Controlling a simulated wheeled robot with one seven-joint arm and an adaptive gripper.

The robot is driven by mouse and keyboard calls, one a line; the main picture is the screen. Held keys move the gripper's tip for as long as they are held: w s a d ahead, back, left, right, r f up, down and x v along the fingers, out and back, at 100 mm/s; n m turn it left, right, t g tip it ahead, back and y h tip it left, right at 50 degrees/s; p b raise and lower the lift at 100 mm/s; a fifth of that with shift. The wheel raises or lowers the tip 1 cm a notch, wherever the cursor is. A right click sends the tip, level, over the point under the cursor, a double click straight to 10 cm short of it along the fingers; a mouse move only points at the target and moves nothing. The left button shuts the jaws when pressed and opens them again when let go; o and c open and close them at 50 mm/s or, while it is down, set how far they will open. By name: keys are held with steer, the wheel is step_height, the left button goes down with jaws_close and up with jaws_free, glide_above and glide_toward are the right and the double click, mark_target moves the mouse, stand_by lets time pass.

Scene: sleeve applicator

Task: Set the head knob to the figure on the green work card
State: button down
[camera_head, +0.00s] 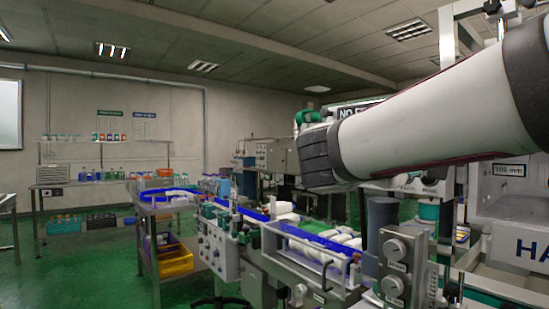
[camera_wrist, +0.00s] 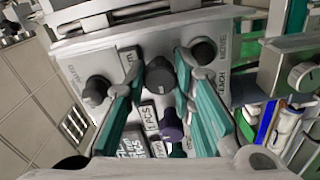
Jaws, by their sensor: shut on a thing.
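In the wrist view, my gripper (camera_wrist: 160,68) has its two teal fingers on either side of a dark round knob (camera_wrist: 159,76) on a pale control panel (camera_wrist: 125,38). It is shut on this knob. The knob's pointer and scale cannot be read. A small lettered display (camera_wrist: 131,146) is partly hidden by the left finger.
The panel has another dark knob (camera_wrist: 97,90) at left, one at right (camera_wrist: 204,52) and a purple knob (camera_wrist: 171,123) below. A grey box with a pale dial (camera_wrist: 303,76) stands close at right. The conveyor (camera_head: 310,246) carries white bottles.

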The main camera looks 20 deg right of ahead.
steer(key=shift+f, duration=0.1)
steer(key=c, duration=1.6)
jaws_free()
steer(key=shift+c, duration=0.2)
steer(key=shift+a, duration=0.1)
steer(key=v, duration=1.2)
